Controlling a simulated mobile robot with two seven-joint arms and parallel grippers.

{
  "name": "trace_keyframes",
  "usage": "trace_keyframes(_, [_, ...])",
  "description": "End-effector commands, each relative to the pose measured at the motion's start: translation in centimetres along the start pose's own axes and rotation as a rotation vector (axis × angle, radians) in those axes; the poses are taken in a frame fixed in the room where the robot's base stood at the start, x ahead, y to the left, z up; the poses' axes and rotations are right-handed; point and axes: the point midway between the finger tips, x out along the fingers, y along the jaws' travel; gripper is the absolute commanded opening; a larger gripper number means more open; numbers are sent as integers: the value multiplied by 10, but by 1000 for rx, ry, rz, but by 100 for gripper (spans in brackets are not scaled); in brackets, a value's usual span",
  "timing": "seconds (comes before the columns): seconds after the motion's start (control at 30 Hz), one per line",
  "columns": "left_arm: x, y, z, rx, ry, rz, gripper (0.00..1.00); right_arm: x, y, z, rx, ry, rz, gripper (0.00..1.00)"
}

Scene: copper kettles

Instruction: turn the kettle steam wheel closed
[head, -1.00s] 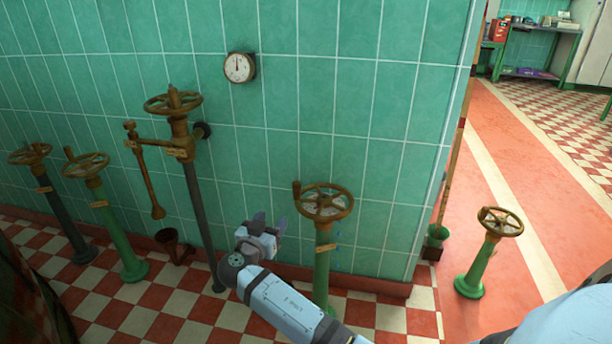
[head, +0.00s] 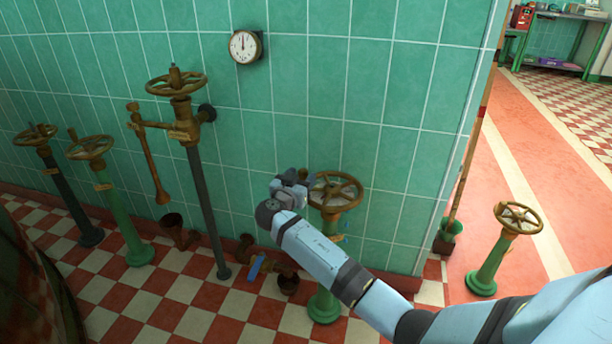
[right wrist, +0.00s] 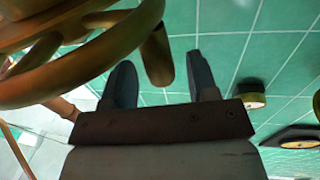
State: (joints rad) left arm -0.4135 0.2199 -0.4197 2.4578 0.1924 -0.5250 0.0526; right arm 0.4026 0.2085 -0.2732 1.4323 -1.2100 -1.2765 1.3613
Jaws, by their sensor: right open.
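A brown spoked handwheel (head: 335,191) tops a green post (head: 325,290) in front of the tiled wall. My right gripper (head: 290,178) is at the left side of its rim, and partly hides that side. In the right wrist view, the wheel's rim (right wrist: 90,70) fills the upper left. Its upright handle peg (right wrist: 157,55) shows between the two dark fingers of my right gripper (right wrist: 162,80), which is open. I cannot tell whether they touch the peg. My left gripper is not in view.
Other handwheels stand left, on a tall dark pipe (head: 176,82), a green post (head: 90,147) and a dark post (head: 36,135). One stands right (head: 518,217). A gauge (head: 245,46) hangs on the wall. A floor pipe with a blue lever (head: 256,268) lies behind my arm.

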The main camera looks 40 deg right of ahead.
Motion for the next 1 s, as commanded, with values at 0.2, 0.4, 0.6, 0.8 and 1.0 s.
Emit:
trace_keyframes(0.2, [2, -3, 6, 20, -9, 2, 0, 28, 0, 1, 0, 1, 1, 54])
trace_keyframes(0.4, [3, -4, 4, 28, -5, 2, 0, 34, 0, 0, 0, 0, 1, 54])
trace_keyframes(0.6, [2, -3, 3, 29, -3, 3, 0, 34, 0, 0, 0, 0, 1, 51])
trace_keyframes(0.8, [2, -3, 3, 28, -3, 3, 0, 34, 0, 0, 0, 0, 1, 5])
trace_keyframes(1.0, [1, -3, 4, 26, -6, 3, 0, 32, 0, 0, 1, -1, 3, 0])
